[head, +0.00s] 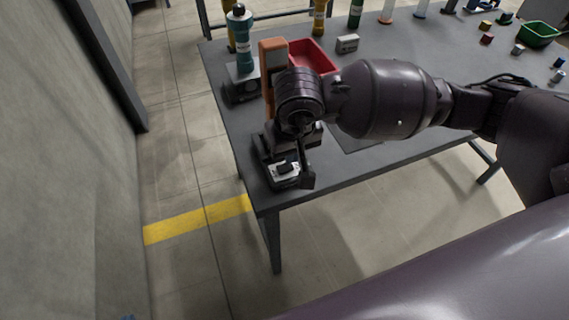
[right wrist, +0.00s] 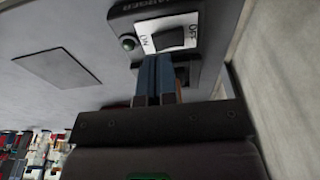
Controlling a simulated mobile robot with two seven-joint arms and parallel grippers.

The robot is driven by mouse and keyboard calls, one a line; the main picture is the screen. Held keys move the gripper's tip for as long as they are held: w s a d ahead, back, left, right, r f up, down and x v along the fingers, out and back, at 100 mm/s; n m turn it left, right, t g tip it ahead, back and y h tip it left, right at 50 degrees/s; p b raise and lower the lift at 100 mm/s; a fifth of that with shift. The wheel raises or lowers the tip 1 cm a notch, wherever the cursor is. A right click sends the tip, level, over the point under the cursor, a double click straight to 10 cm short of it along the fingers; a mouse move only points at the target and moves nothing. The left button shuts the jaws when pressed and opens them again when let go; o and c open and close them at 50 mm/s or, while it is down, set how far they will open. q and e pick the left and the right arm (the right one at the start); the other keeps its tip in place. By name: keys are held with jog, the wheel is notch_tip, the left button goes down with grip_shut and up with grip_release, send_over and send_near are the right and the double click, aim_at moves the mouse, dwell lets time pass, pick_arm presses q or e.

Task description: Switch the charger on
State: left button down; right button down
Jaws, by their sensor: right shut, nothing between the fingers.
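The charger (head: 262,155) is a dark box at the table's near left corner. Its white plate with a black rocker switch (head: 284,170) faces up. In the right wrist view, the rocker (right wrist: 170,38) sits between the printed words ON and OFF. A round lamp (right wrist: 128,42) beside it looks dark green, and I cannot tell whether it is lit. My right gripper (head: 307,181) is shut and empty, pointing down beside the switch plate. In the right wrist view its fingertips (right wrist: 154,60) are close to the plate's edge near the rocker; contact cannot be told. My left gripper is not in view.
An orange upright object (head: 271,62) and a teal bottle (head: 241,40) on a dark stand are behind the charger. A red tray (head: 318,56) and a small grey box (head: 347,43) stand farther back. Small parts and a green bin (head: 540,35) are at right.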

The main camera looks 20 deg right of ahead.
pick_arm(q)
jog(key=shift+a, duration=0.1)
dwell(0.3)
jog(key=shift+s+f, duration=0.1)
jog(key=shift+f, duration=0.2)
pick_arm(e)
jog(key=shift+f, duration=0.4)
pick_arm(q)
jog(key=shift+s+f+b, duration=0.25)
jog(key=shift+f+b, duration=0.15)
jog(key=shift+b, duration=0.05)
pick_arm(e)
jog(key=shift+f, duration=0.5)
